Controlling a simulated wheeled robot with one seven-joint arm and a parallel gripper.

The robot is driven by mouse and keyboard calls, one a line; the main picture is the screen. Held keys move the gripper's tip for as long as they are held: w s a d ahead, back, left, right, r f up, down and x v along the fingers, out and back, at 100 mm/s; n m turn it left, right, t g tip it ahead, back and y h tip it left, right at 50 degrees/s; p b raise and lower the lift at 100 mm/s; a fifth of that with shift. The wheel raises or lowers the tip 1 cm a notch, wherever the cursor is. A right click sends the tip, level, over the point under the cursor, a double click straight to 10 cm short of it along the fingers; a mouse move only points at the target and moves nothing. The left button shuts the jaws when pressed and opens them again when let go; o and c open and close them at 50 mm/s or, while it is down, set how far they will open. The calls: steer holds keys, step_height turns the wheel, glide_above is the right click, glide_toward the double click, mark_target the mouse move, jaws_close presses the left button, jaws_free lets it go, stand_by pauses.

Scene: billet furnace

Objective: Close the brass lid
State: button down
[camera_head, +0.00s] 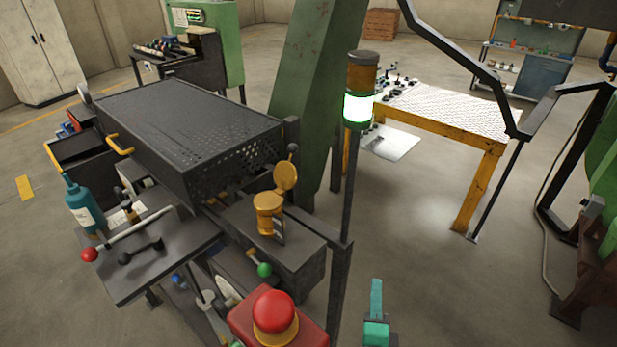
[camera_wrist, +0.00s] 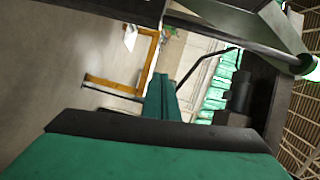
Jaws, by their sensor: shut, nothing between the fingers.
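The brass lid (camera_head: 286,175) is a round yellow disc standing raised on its hinge. It sits above a brass cup (camera_head: 268,211) on top of a dark box (camera_head: 293,250). My gripper (camera_head: 376,297) is low in the head view, right of the box and the thin post, apart from the lid. Its green fingers are together with nothing between them. The fingers also show in the wrist view (camera_wrist: 161,92), pointing away. I cannot make out the lid in the wrist view.
A lamp post (camera_head: 348,190) with a lit lamp stands between my gripper and the lid. A red mushroom button (camera_head: 274,311) is in front of the box. A green-knobbed lever (camera_head: 264,269) and a perforated dark cover (camera_head: 180,120) are near. Open floor (camera_head: 400,230) lies to the right.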

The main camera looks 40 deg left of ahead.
mark_target(288, 167)
steer(key=w+a+r+g+y, duration=0.1)
steer(key=a+r+g+y, duration=0.45)
steer(key=r, duration=0.85)
steer(key=w+a+r+g+y, duration=0.1)
steer(key=a+r+g, duration=0.1)
steer(key=a+r, duration=0.9)
steer(key=w+a+r, duration=0.1)
steer(key=a+r, duration=0.1)
steer(key=a, duration=0.4)
steer(key=shift+w+r+n, duration=0.2)
steer(key=shift+r+n, duration=0.15)
steer(key=shift+n, duration=0.05)
steer(key=shift+w+t, duration=0.1)
steer(key=shift+t, duration=0.15)
